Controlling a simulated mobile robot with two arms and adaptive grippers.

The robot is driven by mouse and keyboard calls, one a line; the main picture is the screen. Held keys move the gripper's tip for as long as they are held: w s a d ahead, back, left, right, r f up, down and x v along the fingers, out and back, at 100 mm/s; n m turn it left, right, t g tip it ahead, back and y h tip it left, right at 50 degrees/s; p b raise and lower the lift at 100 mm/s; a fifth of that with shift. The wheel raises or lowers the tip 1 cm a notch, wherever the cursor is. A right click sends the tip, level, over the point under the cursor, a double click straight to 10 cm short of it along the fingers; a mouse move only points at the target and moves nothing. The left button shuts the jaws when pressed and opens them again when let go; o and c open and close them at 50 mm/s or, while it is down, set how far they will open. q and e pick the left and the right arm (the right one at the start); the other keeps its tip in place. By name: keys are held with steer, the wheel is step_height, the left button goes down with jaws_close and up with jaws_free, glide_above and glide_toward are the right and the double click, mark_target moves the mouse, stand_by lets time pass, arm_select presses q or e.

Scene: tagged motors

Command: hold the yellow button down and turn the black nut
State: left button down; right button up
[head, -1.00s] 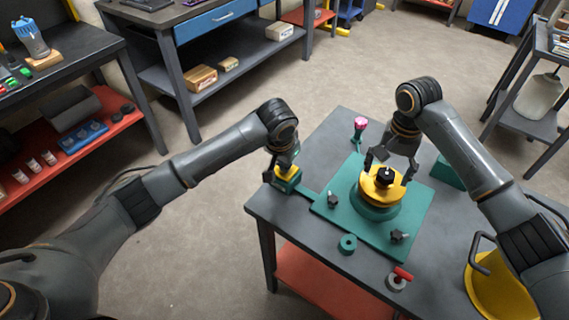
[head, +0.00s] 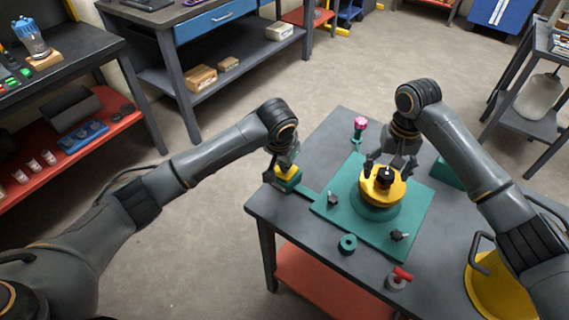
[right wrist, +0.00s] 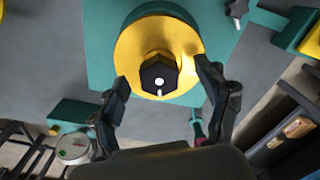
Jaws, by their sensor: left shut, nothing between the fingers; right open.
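The yellow button (head: 280,173) sits on a teal block (head: 287,185) at the table's left corner. My left gripper (head: 276,169) is shut over it, its tips at the button; contact is hard to tell. The black nut (head: 385,176) stands on a yellow round disc (head: 375,189) on a teal base. My right gripper (head: 388,169) is open, with its fingers apart around the far side of the disc. In the right wrist view the black nut (right wrist: 158,76) lies between the spread fingertips (right wrist: 163,76), touching neither.
The teal plate (head: 345,222) carries two small dark knobs (head: 333,199). A pink-topped post (head: 360,126) stands behind. A teal ring (head: 348,244) and a red-handled grey part (head: 398,279) lie in front. A yellow round object (head: 500,290) is at right.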

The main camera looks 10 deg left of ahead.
steer(key=c, duration=1.2)
steer(key=m, duration=0.8)
steer(key=shift+a, duration=0.1)
steer(key=m, duration=0.4)
steer(key=shift+m, duration=1.5)
steer(key=shift+c, duration=0.3)
steer(key=o, duration=1.3)
steer(key=shift+c, duration=0.2)
